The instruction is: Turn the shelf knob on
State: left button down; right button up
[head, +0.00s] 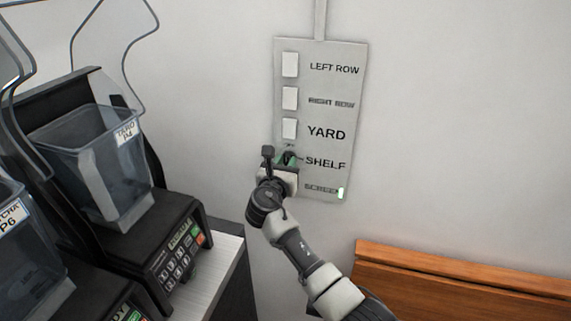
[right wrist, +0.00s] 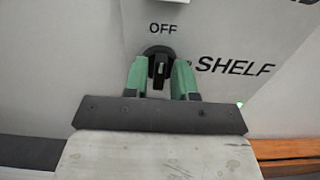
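The shelf knob (right wrist: 161,68) is a black rotary knob beside the word SHELF, with OFF printed above it. Its bar looks roughly upright, towards OFF. In the head view the knob (head: 289,156) is partly hidden by my right gripper (head: 284,162). In the right wrist view the green fingers of my right gripper (right wrist: 161,64) stand one on each side of the knob's bar. Small gaps seem to show between the fingers and the bar, so the gripper looks open around it. My left gripper is not in view.
The grey wall panel (head: 350,110) has white switches (head: 290,65) for the other rows above the knob. A small green light (head: 340,193) glows at its lower right. Blenders (head: 110,150) stand on a counter at left. A wooden board (head: 450,275) is at lower right.

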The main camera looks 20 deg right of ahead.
grip_shut()
jog(key=shift+s+d+f+m+b, duration=0.1)
jog(key=shift+f+m+b, duration=0.05)
jog(key=shift+m+b, duration=3.95)
jog(key=shift+d+f+m+b, duration=0.15)
jog(key=shift+m+b, duration=3.1)
jog(key=shift+m, duration=1.65)
jog(key=shift+a, duration=0.1)
jog(key=shift+o, duration=1.4)
grip_release()
